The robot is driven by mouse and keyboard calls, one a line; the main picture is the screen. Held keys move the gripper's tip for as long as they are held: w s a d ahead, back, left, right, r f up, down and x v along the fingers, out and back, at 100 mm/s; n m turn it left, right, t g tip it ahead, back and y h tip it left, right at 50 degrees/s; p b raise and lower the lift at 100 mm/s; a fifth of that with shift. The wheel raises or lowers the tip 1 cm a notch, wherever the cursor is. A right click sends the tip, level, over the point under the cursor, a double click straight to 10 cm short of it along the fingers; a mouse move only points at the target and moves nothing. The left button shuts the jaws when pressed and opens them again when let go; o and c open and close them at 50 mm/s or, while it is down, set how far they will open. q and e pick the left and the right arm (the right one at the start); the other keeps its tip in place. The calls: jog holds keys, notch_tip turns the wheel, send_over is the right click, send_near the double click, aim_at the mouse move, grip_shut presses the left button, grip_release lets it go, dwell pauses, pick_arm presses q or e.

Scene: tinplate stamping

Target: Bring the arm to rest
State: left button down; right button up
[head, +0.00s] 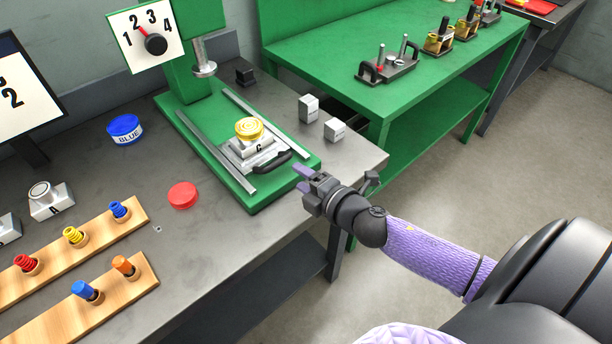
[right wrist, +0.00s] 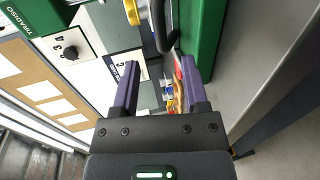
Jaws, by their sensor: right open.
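My right gripper (head: 301,179) is open and empty, just off the front right corner of the green press base. In the right wrist view its two purple fingers (right wrist: 162,85) stand apart with nothing between them. The green press (head: 196,70) stands on the grey table. A die block marked C (head: 258,150) sits on the press base between two metal rails, with a gold round piece (head: 249,128) on top. Its black handle (head: 272,163) is close to my right gripper but apart from it. My left gripper is not in view.
On the grey table (head: 215,235) are a blue tin (head: 125,129), a red disc (head: 183,195), a block marked A (head: 50,200) and wooden racks (head: 75,245) with coloured springs. Two small grey blocks (head: 309,108) lie right of the press. A green bench (head: 340,50) stands behind.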

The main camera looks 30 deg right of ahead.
jog(key=shift+s+r, duration=0.1)
jog(key=shift+s, duration=0.3)
